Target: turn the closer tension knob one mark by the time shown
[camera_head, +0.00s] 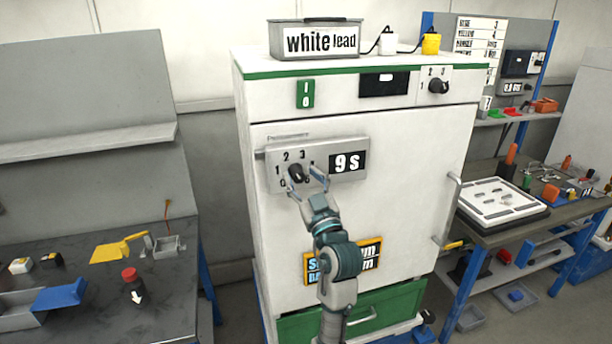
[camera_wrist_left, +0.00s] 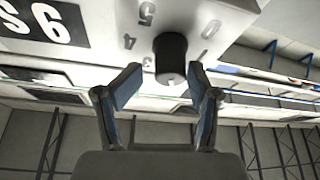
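The tension knob (camera_head: 296,172) is a black knob on a grey box (camera_head: 316,150) mounted on the white cabinet door. Numbers ring it, and a black display (camera_head: 348,162) beside it reads "9 s". I cannot tell which number the knob points at. My left gripper (camera_head: 305,180) is open in front of the knob, its fingers on either side and partly covering the lower numbers. In the left wrist view the knob (camera_wrist_left: 171,58) sits between and just beyond the open fingertips (camera_wrist_left: 163,80), closer to the right finger. Contact is unclear. My right gripper is not in view.
Another black knob (camera_head: 438,86) and a green switch (camera_head: 305,94) are on the cabinet's top panel. A door handle (camera_head: 446,208) sticks out at right. A "white lead" box (camera_head: 316,40) stands on top. Workbenches flank the cabinet.

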